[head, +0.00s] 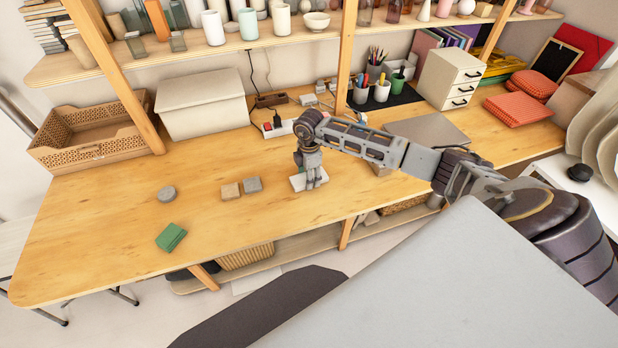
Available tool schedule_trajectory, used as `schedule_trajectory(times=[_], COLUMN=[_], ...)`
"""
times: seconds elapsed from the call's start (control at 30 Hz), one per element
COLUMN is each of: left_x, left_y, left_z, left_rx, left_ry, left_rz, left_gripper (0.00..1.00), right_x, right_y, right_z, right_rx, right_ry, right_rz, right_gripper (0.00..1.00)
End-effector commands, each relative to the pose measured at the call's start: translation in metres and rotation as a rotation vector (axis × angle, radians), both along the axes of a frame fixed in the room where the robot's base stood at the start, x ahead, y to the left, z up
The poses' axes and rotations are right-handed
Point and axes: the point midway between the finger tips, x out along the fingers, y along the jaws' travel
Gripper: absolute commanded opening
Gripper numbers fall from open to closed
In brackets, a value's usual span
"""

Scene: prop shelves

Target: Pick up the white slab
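The white slab (298,183) lies on the wooden table (110,215), near the middle of the front part. My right gripper (313,184) comes down over the slab from above, with its fingers pointing down. The fingers cover part of the slab, mostly its middle and right side. From this view I cannot tell whether the fingers are closed on it or just around it. The slab appears to rest at table height. My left gripper is not in view.
Left of the slab are a grey block (252,185), a tan block (230,191), a grey round piece (166,194) and a green block (171,237). A lidded box (202,105) and a power strip (283,128) stand behind. The table's left part has free room.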

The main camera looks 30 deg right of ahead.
Motion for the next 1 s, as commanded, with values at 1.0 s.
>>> schedule_trajectory(times=[1.0], left_x=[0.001], left_y=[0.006], left_z=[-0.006], left_rx=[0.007], left_ry=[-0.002], left_rz=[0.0], left_gripper=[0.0], right_x=[0.001], right_y=[0.0], right_z=[0.099], right_rx=[0.001], right_ry=[-0.002], right_rz=[-0.001], right_gripper=[0.16])
